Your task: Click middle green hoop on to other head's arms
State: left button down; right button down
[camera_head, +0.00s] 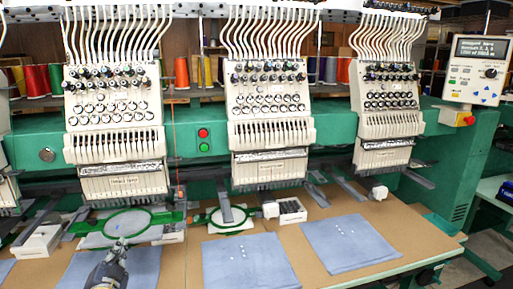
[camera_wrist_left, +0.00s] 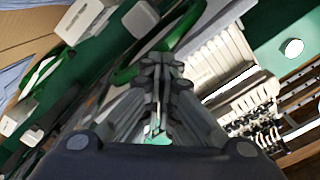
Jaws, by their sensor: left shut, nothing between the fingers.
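A large green oval hoop (camera_head: 152,221) with pale fabric in it lies below the left machine head (camera_head: 115,110). A smaller green hoop (camera_head: 246,217) on a white piece lies below the middle head (camera_head: 268,100), near grey arms (camera_head: 224,203). I cannot tell whether either hoop is clicked onto arms. My left gripper (camera_head: 121,243) is shut and empty, at the near edge of the large hoop; contact is unclear. In the left wrist view the closed fingers (camera_wrist_left: 163,62) point towards a green hoop rim (camera_wrist_left: 125,74). My right gripper is not in view.
Blue cloths (camera_head: 248,262) lie flat on the brown table (camera_head: 300,242). A third head (camera_head: 388,100) and a control panel (camera_head: 478,70) are at right. Bare table lies between the cloths.

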aim_at(124, 235)
pick_arm(q)
jog(key=shift+b+x, duration=0.6)
jog(key=shift+x, duration=1.3)
jog(key=shift+b+x, duration=0.7)
jog(key=shift+x, duration=0.95)
jog(key=shift+s+d+p, duration=0.15)
jog(key=shift+s+p, duration=0.25)
jog(key=p+v, duration=0.1)
jog(key=v, duration=0.2)
jog(key=shift+s+r+p, duration=0.1)
jog(key=shift+s+p, duration=0.2)
jog(key=v, duration=0.2)
jog(key=shift+s+d+p, duration=0.1)
jog(key=shift+s+p, duration=0.15)
jog(key=shift+p, duration=0.15)
